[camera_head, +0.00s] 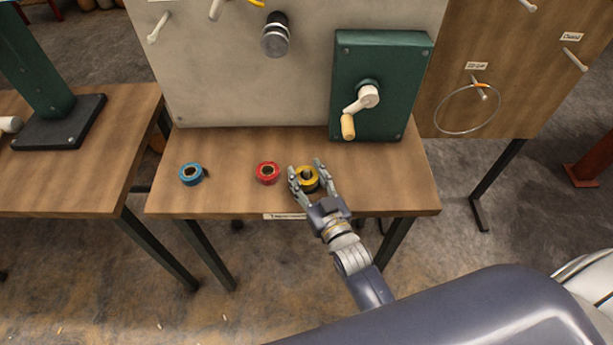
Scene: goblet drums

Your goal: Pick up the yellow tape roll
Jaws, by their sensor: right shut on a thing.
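The yellow tape roll (308,186) lies on the wooden table (225,200), near the table's front edge. My right gripper (309,172) reaches in from the lower right with one finger on each side of the roll. It is shut on the yellow roll. Part of the roll is hidden by the fingers. I cannot tell whether the roll is lifted off the table. My left gripper is not in view.
A red tape roll (267,173) lies just left of the gripper, and a blue tape roll (191,174) farther left. A green panel with a crank (385,70) stands behind, against a pale board (235,75). The table's right part is clear.

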